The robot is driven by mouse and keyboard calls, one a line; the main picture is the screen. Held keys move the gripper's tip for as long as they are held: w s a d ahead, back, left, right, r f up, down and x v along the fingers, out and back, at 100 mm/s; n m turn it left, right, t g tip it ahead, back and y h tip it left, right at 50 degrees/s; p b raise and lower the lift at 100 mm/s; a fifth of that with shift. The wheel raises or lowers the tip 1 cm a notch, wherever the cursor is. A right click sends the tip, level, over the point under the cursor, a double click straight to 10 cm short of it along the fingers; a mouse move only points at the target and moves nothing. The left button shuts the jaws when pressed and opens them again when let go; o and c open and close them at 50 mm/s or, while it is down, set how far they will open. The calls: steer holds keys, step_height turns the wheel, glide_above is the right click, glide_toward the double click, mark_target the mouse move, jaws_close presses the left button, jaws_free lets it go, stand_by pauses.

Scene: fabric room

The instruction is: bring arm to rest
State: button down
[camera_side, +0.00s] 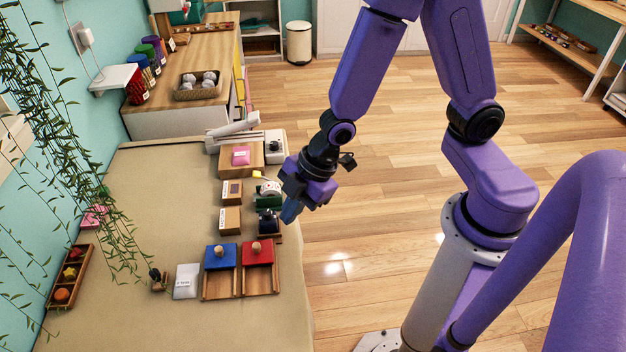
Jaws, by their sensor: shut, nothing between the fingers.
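My gripper (290,211) hangs at the end of my purple arm, over the right edge of the beige-covered table (150,215). Its fingers point down and look shut, with nothing seen between them. It is close above or in front of a small dark object (268,222) near the table edge; I cannot tell whether they touch. My arm is bent, with its upper links raised over the wooden floor.
A blue-lidded box (220,262) and a red-lidded box (258,256) stand at the table's front right. Small cardboard boxes (230,219) and a green object (268,197) sit nearby. Hanging vines (60,140) cover the left.

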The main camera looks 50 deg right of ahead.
steer(key=s+d+r+m+g+h, duration=0.3)
steer(key=s+d+r, duration=0.8)
steer(key=s, duration=0.4)
steer(key=shift+s+d+r+m, duration=0.15)
steer(key=shift+d+r+m, duration=0.05)
steer(key=shift+r+m, duration=0.45)
